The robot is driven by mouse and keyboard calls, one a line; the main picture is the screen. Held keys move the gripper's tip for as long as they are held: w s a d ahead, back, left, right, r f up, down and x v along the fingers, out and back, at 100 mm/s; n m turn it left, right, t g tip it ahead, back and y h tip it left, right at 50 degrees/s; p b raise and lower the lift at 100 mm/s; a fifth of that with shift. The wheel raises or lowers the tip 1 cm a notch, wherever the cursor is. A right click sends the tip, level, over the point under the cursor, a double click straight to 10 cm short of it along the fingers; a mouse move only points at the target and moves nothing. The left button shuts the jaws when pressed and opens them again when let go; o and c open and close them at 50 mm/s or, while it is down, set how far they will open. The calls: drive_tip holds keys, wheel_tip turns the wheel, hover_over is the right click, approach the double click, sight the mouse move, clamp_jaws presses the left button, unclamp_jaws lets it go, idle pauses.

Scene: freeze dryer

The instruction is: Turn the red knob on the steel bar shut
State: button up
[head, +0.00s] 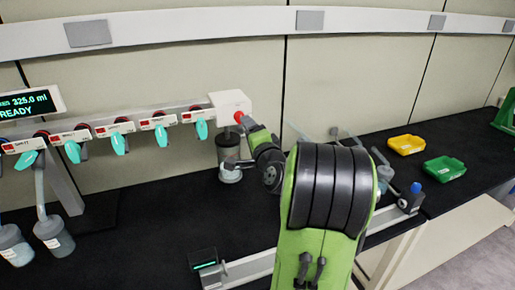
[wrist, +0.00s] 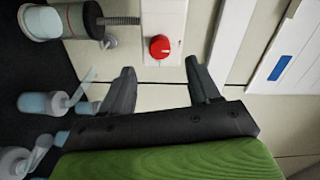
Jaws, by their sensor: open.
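The red knob (wrist: 160,46) sits on a white box face, ahead of my gripper (wrist: 161,80) in the wrist view. A pale line marks the knob's face. My gripper is open, its two dark fingers apart with nothing between them; the knob appears beyond the gap, not touched. In the head view the red knob (head: 238,117) shows at the right side of the white box (head: 230,102) at the end of the steel bar (head: 150,110). My arm reaches up beside it and hides the fingers there.
Several teal-handled valves (head: 120,143) line the bar to the left. A clear jar (head: 229,160) hangs below the white box. Bottles (head: 54,232) stand at left.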

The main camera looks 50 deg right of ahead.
drive_tip(key=b+v, duration=0.1)
drive_tip(key=v, duration=0.6)
drive_tip(key=shift+s+b, duration=0.3)
drive_tip(key=shift+b, duration=0.1)
drive_tip(key=shift+a, duration=0.15)
drive_tip(key=w+a+f+n+g+y, duration=0.1)
drive_tip(key=a+f+n+g+y, duration=0.2)
drive_tip(key=a+n, duration=0.6)
drive_tip(key=w+a+f+n+g+y, duration=0.1)
drive_tip(key=a+f+n+y, duration=0.3)
drive_tip(key=a, duration=1)
drive_tip(key=s+a+f+n+g+y, duration=0.1)
drive_tip(key=s+a+n+g, duration=0.2)
drive_tip(key=s, duration=0.4)
drive_tip(key=s+a+f+n+g, duration=0.2)
drive_tip(key=s+a+n+g, duration=0.1)
drive_tip(key=s, duration=0.5)
drive_tip(key=shift+s+a+n+y+p, duration=0.35)
drive_tip(key=shift+a+n, duration=0.3)
drive_tip(key=shift+n, duration=0.55)
